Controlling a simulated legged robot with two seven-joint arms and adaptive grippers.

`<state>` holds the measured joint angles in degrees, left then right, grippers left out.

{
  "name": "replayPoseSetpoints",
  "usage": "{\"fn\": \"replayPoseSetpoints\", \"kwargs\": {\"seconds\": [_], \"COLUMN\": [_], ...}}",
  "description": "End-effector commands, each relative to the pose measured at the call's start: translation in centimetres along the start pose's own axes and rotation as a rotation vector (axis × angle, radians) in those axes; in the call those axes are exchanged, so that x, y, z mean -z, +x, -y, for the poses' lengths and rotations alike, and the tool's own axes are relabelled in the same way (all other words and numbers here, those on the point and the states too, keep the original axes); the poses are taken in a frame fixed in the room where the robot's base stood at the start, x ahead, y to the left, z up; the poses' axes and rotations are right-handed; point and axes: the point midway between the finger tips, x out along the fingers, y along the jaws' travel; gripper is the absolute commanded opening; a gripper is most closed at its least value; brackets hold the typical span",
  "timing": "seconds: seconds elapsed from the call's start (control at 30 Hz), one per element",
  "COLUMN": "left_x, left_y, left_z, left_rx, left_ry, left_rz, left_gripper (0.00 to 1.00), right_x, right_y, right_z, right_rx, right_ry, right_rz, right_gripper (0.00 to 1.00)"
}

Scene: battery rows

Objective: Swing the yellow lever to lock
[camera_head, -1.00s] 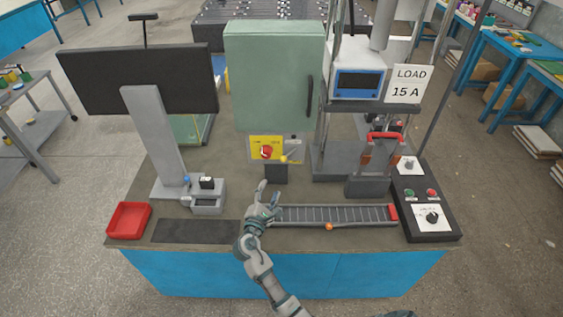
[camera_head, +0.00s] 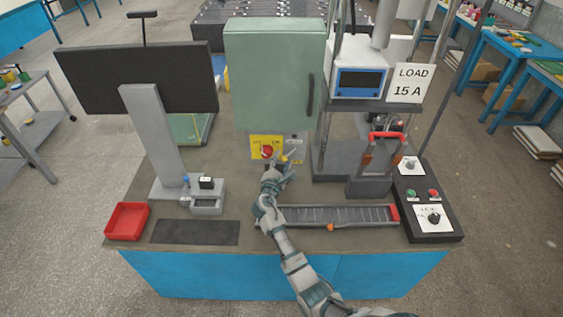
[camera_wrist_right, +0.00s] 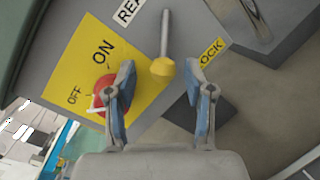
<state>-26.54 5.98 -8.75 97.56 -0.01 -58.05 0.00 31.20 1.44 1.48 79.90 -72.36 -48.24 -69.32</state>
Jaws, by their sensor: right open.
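The yellow lever is a grey rod with a yellow knob (camera_wrist_right: 162,67) on the grey panel under the green cabinet. In the right wrist view the knob lies ahead of and between the fingertips of my right gripper (camera_wrist_right: 160,78), which is open and empty. A yellow label partly reading "LOCK" (camera_wrist_right: 211,53) is to the right of the knob; another label reading "REA" is at the upper left. In the head view my right gripper (camera_head: 279,165) is just below the panel and partly covers the lever. My left gripper is not in view.
A red rotary switch (camera_wrist_right: 104,92) on a yellow ON/OFF plate (camera_wrist_right: 82,62) is close beside the left finger. The green cabinet (camera_head: 272,75) stands above. A slotted rack (camera_head: 350,215) and a red-handled device (camera_head: 375,165) are to the right. A red tray (camera_head: 127,221) is at left.

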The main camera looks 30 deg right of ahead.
Motion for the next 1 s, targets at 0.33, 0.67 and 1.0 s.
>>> {"fn": "replayPoseSetpoints", "kwargs": {"seconds": [0.33,0.67,1.0], "left_x": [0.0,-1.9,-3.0], "left_y": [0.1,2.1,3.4], "left_z": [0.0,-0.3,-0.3], "left_rx": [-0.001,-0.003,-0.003], "left_ry": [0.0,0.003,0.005], "left_rz": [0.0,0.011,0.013], "left_gripper": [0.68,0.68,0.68], "right_x": [0.0,-0.6,-0.6], "right_y": [0.0,-0.1,-0.2], "right_z": [0.1,-1.0,-1.2], "right_rx": [0.001,0.029,0.043], "right_ry": [0.0,0.144,0.223], "right_rz": [0.0,-0.026,-0.042], "right_gripper": [0.0,0.0,0.0]}}
